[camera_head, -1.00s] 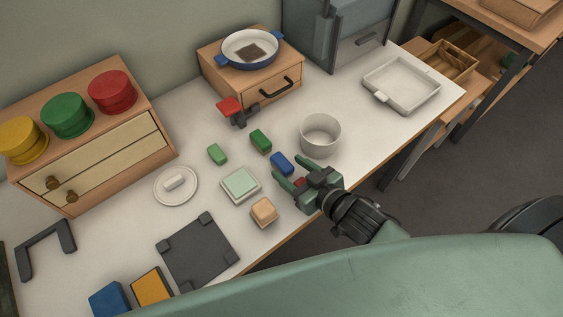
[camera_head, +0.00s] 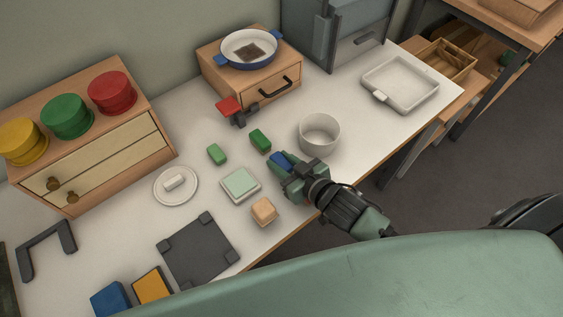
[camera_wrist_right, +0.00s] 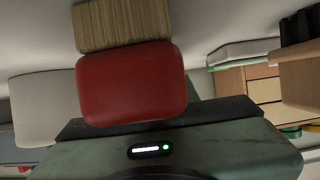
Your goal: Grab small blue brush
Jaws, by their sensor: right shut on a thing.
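In the right wrist view a red block (camera_wrist_right: 133,82) with tan bristles (camera_wrist_right: 122,24) stands very close. My left gripper is not in view.
A white pot (camera_head: 320,134) stands close right of the gripper. Green blocks (camera_head: 260,140) (camera_head: 217,154), a pale green square pad (camera_head: 240,184) and a tan block (camera_head: 264,211) lie nearby. A white tray (camera_head: 420,104) is at the table's right end.

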